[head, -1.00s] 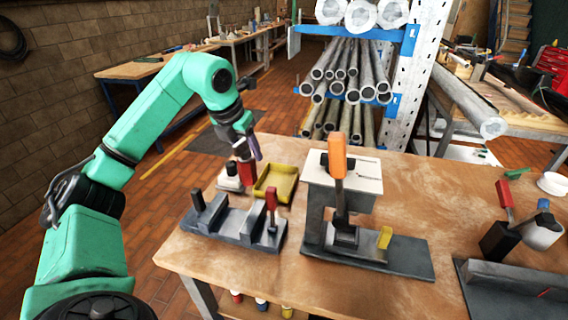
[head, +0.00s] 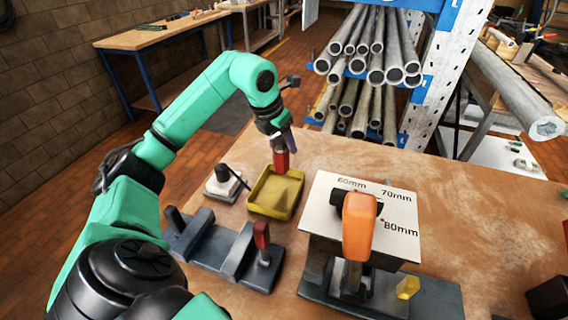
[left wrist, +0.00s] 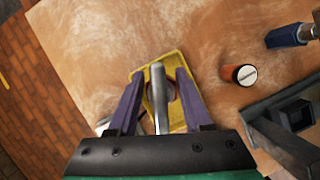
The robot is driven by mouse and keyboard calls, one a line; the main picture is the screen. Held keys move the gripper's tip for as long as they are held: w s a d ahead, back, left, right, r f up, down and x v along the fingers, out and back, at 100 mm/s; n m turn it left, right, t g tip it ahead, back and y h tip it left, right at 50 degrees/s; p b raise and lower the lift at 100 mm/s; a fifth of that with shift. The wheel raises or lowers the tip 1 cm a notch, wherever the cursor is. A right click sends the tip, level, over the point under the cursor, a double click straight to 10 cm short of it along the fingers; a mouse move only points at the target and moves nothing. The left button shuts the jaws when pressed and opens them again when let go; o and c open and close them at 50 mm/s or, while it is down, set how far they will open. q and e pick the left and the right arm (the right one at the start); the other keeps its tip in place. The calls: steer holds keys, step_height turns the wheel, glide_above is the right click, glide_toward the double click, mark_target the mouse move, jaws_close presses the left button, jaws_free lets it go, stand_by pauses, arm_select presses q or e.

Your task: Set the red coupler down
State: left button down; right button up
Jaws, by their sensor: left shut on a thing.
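My left gripper (head: 282,145) is shut on the red coupler (head: 281,161), which hangs upright at the far part of the yellow tray (head: 258,207). I cannot tell whether the coupler's bottom touches the tray floor. In the left wrist view, the two purple fingers (left wrist: 158,108) stand on either side of a grey rod-like part (left wrist: 160,92). A little red of the coupler (left wrist: 174,92) shows behind it, with the yellow tray (left wrist: 173,58) below. My right gripper is not in view.
A white-topped block (head: 222,188) stands left of the tray. A grey fixture with a red handle (head: 262,236) is in front. An orange-handled press (head: 360,225) and a white board with size marks (head: 330,200) are to the right. The bench beyond is mostly clear.

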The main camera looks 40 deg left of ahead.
mark_target(272, 138)
arm_select(q)
steer(key=f, duration=0.5)
steer(key=shift+s+d+f, duration=0.15)
steer(key=shift+s+f, duration=0.1)
steer(key=shift+w+f, duration=0.2)
steer(key=shift+f, duration=0.2)
steer(key=shift+c, duration=1.7)
jaws_free()
steer(key=shift+s+f, duration=0.1)
steer(key=shift+r, duration=0.3)
steer(key=v, duration=1.1)
steer(key=shift+s+r+b, duration=0.25)
steer(key=shift+r+b, duration=0.05)
steer(key=shift+b, duration=0.05)
